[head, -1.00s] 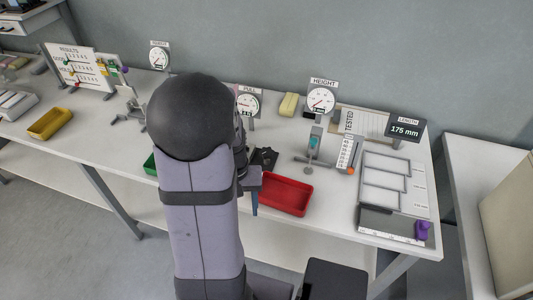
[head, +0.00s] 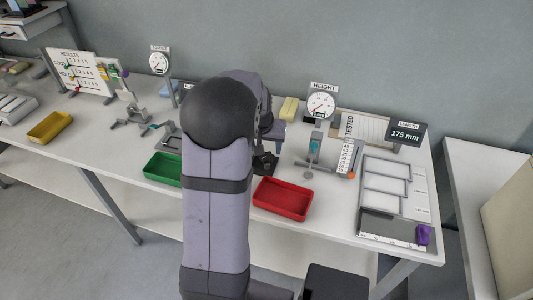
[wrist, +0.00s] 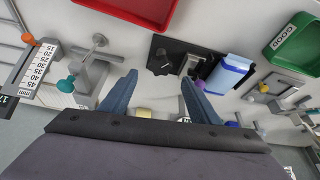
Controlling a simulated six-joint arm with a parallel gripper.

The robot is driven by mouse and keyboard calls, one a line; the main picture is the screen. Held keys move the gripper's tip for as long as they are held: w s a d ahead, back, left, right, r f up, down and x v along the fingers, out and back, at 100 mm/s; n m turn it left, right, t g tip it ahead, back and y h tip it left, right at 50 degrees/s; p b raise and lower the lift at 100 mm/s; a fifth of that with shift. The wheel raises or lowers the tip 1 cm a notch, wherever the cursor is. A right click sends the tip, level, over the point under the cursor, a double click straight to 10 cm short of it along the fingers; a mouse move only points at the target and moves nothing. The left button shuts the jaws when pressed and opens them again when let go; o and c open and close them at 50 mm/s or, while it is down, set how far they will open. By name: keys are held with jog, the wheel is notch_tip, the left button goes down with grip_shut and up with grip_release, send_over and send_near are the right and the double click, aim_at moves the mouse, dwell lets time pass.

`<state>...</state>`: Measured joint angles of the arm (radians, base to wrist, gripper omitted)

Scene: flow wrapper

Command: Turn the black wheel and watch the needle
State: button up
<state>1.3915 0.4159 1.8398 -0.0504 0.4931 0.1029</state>
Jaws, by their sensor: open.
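A black knob-like wheel (wrist: 160,63) sits on a dark base plate (wrist: 177,48), upper middle in the wrist view. Part of that plate shows in the head view (head: 265,164), just right of my arm. A blue and white pack (wrist: 228,74) stands at the plate's right end, by a grey clamp-like part. My gripper (wrist: 157,84) is open and empty, its two blue-grey fingers apart, below the wheel in the wrist view and not visibly touching it. The PULL dial and its needle are hidden behind my arm in the head view. The HEIGHT dial (head: 321,104) shows a red needle.
A red tray (head: 282,199) lies right of my arm and a green tray (head: 163,169) left of it. A height stand (head: 314,152) is right of the plate. The LENGTH display (head: 405,134) reads 175 mm. A yellow block (head: 289,109) lies behind.

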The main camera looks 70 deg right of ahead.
aim_at(267, 156)
jog(key=shift+p+x, duration=0.9)
jog(key=shift+x, duration=2.4)
jog(key=shift+a, duration=0.1)
jog(key=c, duration=1.1)
jog(key=shift+o, duration=0.2)
jog(key=shift+f+m+b, duration=0.1)
jog(key=shift+m+b, duration=0.2)
jog(key=shift+b, duration=0.05)
jog(key=m+b, duration=0.1)
jog(key=b, duration=0.1)
jog(key=m+g+b, duration=0.1)
jog(key=shift+w+f+b, duration=0.2)
jog(key=shift+f+b, duration=0.05)
jog(key=shift+b, duration=0.1)
jog(key=shift+r+m+g+b, duration=0.1)
jog(key=shift+m+g+b, duration=0.2)
jog(key=shift+m+b, duration=0.55)
jog(key=shift+r+m+b, duration=0.25)
jog(key=shift+b, duration=0.2)
